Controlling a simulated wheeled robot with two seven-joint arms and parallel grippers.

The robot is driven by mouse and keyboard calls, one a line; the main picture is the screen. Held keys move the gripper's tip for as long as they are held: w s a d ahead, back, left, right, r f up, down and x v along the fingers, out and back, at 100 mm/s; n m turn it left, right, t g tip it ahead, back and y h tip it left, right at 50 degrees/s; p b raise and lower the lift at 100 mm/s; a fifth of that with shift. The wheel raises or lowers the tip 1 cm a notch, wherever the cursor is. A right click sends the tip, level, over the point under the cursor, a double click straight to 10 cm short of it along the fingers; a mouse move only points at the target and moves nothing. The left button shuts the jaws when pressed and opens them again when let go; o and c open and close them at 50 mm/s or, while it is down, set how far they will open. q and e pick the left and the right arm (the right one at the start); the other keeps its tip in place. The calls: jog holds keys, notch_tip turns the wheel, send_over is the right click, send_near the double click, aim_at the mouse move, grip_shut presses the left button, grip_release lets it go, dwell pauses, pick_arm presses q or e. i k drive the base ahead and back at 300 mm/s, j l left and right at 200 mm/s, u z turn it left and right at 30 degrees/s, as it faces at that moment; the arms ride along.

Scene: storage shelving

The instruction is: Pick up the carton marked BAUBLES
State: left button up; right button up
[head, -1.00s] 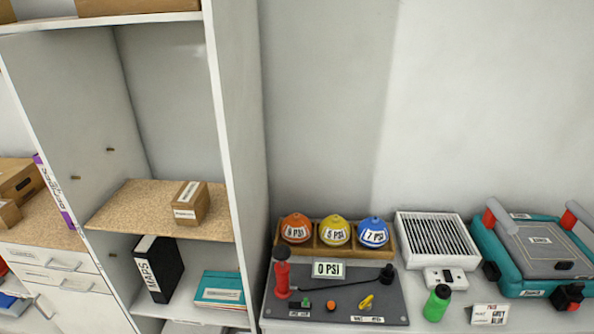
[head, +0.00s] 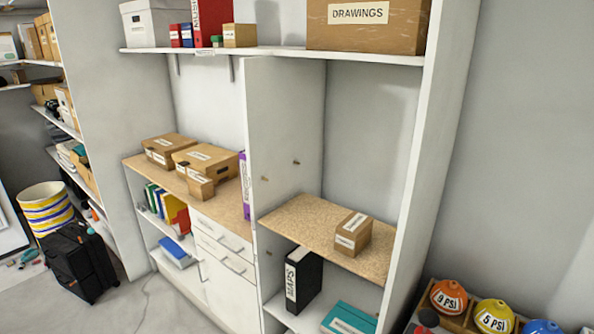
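I cannot read the word BAUBLES on any carton. A small brown carton (head: 353,235) with white labels, too small to read, sits on the speckled tan shelf board (head: 290,222) of the white cabinet. Two larger brown cartons, one at the left (head: 165,150) and one beside it (head: 209,160), stand on the tan counter further left. A small carton (head: 200,186) stands in front of the second one. A large carton (head: 368,23) on the top shelf reads DRAWINGS. Neither of my grippers is in view.
A black MAPS binder (head: 303,280) and a teal box (head: 349,319) stand below the tan board. An upright panel (head: 283,130) divides the cabinet from the counter. A black suitcase (head: 80,262) and a striped basket (head: 46,208) stand on the floor at left.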

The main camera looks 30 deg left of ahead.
aim_at(202, 187)
jog(key=u, duration=1.7)
jog(key=i+j+z, duration=0.2)
jog(key=i, duration=0.25)
